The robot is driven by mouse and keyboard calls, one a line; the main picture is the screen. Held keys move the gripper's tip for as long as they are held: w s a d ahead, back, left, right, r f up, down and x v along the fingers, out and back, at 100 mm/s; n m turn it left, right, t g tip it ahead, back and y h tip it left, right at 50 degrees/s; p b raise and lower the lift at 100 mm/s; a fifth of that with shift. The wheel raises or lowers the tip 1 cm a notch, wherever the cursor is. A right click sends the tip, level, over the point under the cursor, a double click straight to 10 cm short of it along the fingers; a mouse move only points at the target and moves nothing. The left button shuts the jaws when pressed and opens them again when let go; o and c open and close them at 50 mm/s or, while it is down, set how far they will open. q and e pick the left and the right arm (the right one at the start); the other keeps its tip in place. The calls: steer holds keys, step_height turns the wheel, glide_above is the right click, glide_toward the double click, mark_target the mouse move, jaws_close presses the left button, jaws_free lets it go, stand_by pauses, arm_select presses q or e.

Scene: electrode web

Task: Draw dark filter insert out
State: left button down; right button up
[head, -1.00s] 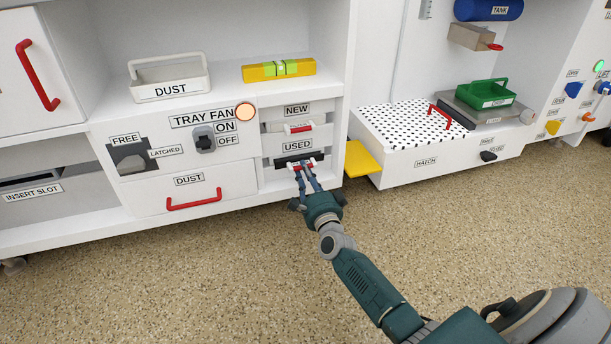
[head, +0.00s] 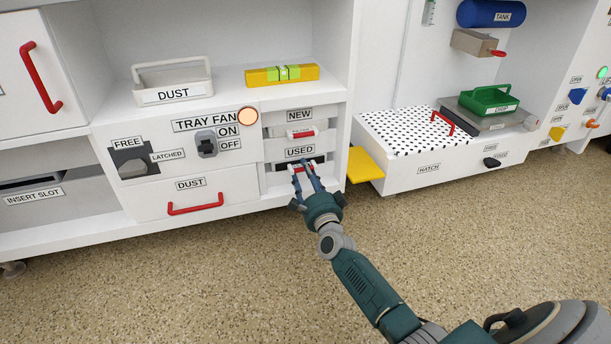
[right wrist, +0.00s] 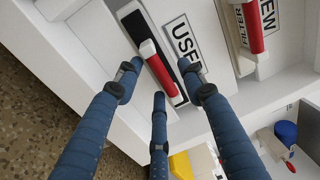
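The dark filter insert (right wrist: 134,25) is in the slot labelled USED, and its dark front with a red bar handle (right wrist: 158,70) faces my right gripper (right wrist: 160,82). In the head view the slot is low in the white cabinet, and the fingers partly hide the insert. My right gripper, also in the head view (head: 304,168), is open, with its blue fingertips spread around the red handle. Gaps show between the fingertips and the handle in the wrist view. Whether any fingertip touches the front is unclear. My left gripper is not in view.
Above is the NEW slot with a light filter and red handle (head: 300,132). A dust drawer (head: 190,190) is to the left. A yellow flap (head: 364,165) sticks out close on the right, beside the hatch box (head: 450,165). The floor in front is free.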

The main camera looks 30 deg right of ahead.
steer(key=r+p+v, duration=0.1)
steer(key=p+v, duration=0.6)
steer(key=v, duration=1)
steer(key=s+a+r+n+y+p, duration=0.3)
steer(key=a+r+p, duration=0.4)
steer(key=a+r, duration=0.8)
steer(key=shift+s+y+p, duration=0.35)
steer(key=shift+s+y, duration=0.15)
steer(key=shift+y, duration=0.8)
steer(key=shift+r, duration=0.15)
